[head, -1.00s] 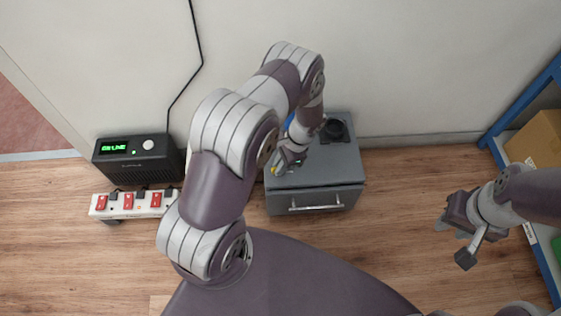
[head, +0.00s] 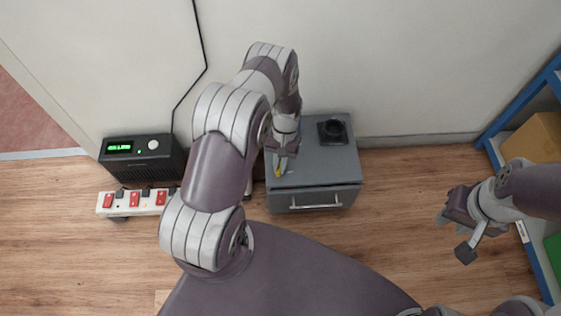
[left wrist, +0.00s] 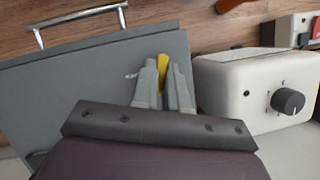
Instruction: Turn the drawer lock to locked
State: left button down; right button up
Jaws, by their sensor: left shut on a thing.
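The grey drawer cabinet (head: 340,165) stands against the wall, with its drawer front and silver handle (head: 316,200) facing me; the drawer looks closed. My left gripper (head: 281,165) is over the left part of the cabinet top. In the left wrist view its two fingers (left wrist: 163,88) are shut on a narrow yellow piece (left wrist: 162,66), apparently the lock's lever or key; it also shows in the head view (head: 279,172). My right gripper (head: 453,236) is open and empty, over the floor at right.
A black round-topped device (head: 333,130) sits on the cabinet's back right. A black box with a green display (head: 143,157) and a switched power strip (head: 135,201) are at left. A white box with a black dial (left wrist: 250,92) is close beside the fingers. A blue shelf (head: 540,255) is at right.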

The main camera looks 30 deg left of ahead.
pick_arm(q)
jog(key=shift+a+n+t+h+p, duration=0.1)
jog(key=shift+n+t+h+p, duration=0.35)
jog(key=shift+n, duration=1.45)
jog(key=shift+f+h, duration=0.1)
jog(key=shift+h, duration=0.15)
jog(key=shift+s, duration=0.1)
jog(key=c, duration=1.2)
grip_release()
jog(key=shift+g, duration=0.25)
jog(key=shift+o, duration=0.2)
jog(key=p+v, duration=0.4)
jog(key=v, duration=0.8)
jog(key=shift+r+p, duration=0.35)
